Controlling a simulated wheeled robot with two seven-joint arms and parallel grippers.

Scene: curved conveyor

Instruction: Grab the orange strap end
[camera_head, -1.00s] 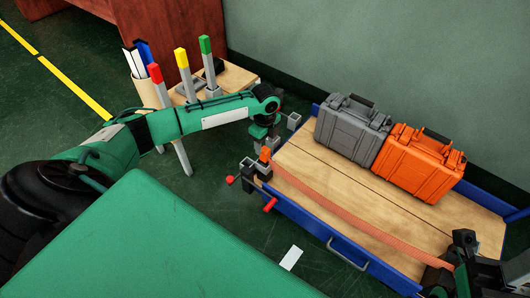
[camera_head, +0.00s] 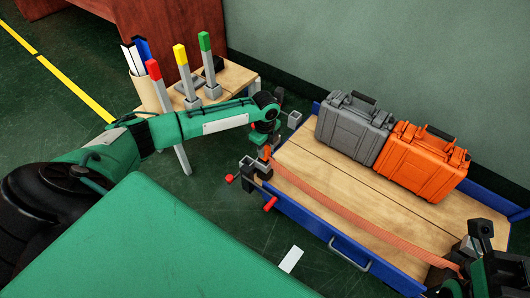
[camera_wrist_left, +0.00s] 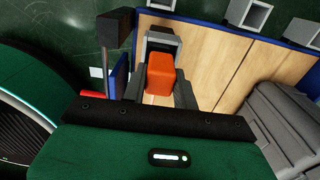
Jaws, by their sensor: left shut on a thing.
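The orange strap (camera_head: 350,218) runs along the front edge of the wooden cart deck (camera_head: 385,200), from the left corner to the lower right. Its orange block-like end (camera_wrist_left: 160,78) sits between the fingers of my left gripper in the left wrist view. In the head view my left gripper (camera_head: 267,150) is over the cart's left front corner, shut on that strap end and partly hiding it. My right gripper (camera_head: 450,268) is at the strap's lower right end; its fingers are too dark to read.
A grey case (camera_head: 352,127) and an orange case (camera_head: 420,160) stand at the back of the deck. Blue rails (camera_head: 325,240) edge the cart. A small table (camera_head: 235,80) with red, yellow and green-topped posts stands behind my left arm. A wall is behind the cart.

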